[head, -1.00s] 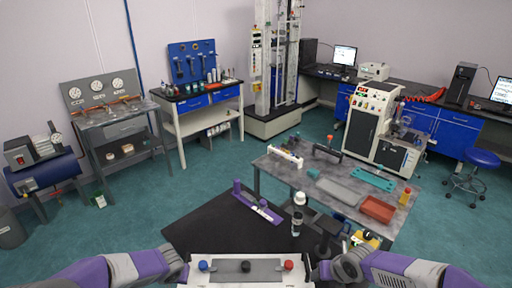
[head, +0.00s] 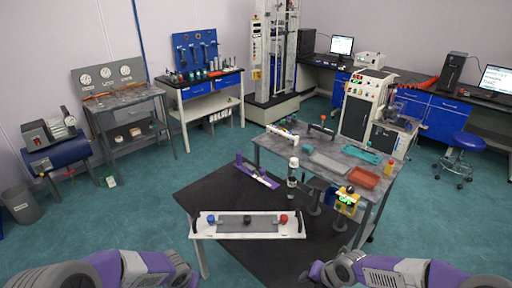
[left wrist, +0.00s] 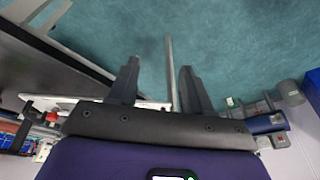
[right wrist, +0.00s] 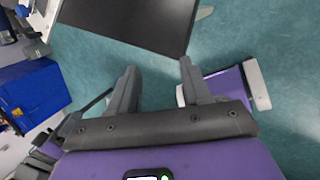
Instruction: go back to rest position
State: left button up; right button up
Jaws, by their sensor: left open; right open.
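My left gripper shows in the left wrist view (left wrist: 155,88), open and empty, its two dark fingers apart above the teal floor. My right gripper shows in the right wrist view (right wrist: 157,85), also open and empty, beside the dark table edge. In the head view my two purple arms come in at the bottom corners, both clear of the table. A white tray (head: 205,231) with a grey middle rests on the near edge of the black table (head: 220,190). It carries a blue, a dark and a red knob.
A grey workbench (head: 345,153) behind the black table holds a red tray (head: 364,178) and a teal part (head: 362,155). Open teal floor (head: 130,215) lies to the left.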

jog(key=s+a+f+m+g+y, duration=0.2)
jog(key=s+a+f+m, duration=0.7)
jog(key=m, duration=0.6)
pick_arm(q)
jog(key=s+d+f+n+g+h, duration=0.1)
jog(key=s+d+f+h, duration=0.1)
jog(key=s+d+f, duration=0.3)
jog(key=s+d+f+n+g+h, duration=0.1)
jog(key=s+d+f, duration=0.5)
jog(key=s+f, duration=0.7)
jog(key=shift+s+d+n+g+h, duration=0.3)
jog(key=shift+s+n+h, duration=0.35)
jog(key=shift+h, duration=0.25)
pick_arm(e)
jog(key=s+d+f+m+g+h, duration=0.1)
jog(key=s+f+m, duration=0.9)
jog(key=m, duration=0.8)
jog(key=shift+s+d+f, duration=0.15)
jog(key=shift+s+d, duration=0.2)
jog(key=shift+s, duration=0.2)
